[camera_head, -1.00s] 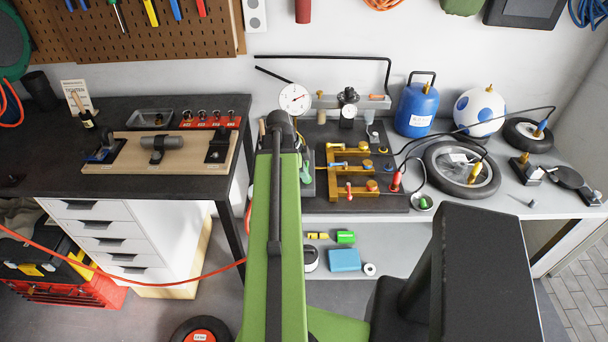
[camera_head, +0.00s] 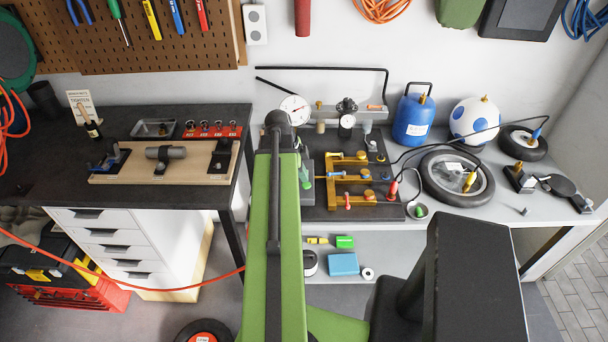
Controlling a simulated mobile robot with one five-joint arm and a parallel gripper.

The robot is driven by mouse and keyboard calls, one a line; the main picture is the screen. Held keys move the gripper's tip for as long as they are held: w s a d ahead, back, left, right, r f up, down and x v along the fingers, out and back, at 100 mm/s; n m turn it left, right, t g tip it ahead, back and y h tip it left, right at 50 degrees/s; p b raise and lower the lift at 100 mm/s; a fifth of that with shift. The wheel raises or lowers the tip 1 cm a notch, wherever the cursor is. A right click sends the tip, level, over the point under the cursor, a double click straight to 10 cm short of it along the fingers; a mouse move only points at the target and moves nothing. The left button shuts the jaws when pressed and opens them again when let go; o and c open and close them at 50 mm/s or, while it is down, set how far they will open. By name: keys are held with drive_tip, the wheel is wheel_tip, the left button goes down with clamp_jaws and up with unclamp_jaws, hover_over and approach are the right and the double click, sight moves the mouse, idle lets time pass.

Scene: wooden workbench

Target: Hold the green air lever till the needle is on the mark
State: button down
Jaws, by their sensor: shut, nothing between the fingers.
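A dark board (camera_head: 395,210) on the grey bench carries brass pipework (camera_head: 348,184) with yellow, blue and red levers. A green handle (camera_head: 305,177), possibly the air lever, shows at the board's left, partly hidden by my green arm. A white round dial (camera_head: 295,108) with a needle stands behind the arm's far end; its needle and mark are too small to read exactly. A second, smaller dial (camera_head: 347,121) is to its right. My gripper is not visible; my arm hides the area beyond its dark end.
A blue gas bottle (camera_head: 414,120), a white and blue ball (camera_head: 475,121) and a wheel (camera_head: 456,178) stand at the bench's right. A black hose runs among them. At left, a dark table (camera_head: 60,185) holds a wooden fixture board (camera_head: 205,177). A red hose hangs across the floor area.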

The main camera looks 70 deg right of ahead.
drive_tip(key=d+p+v, duration=0.1)
drive_tip(key=p+v, duration=0.7)
drive_tip(key=v, duration=0.2)
drive_tip(key=shift+r, duration=0.25)
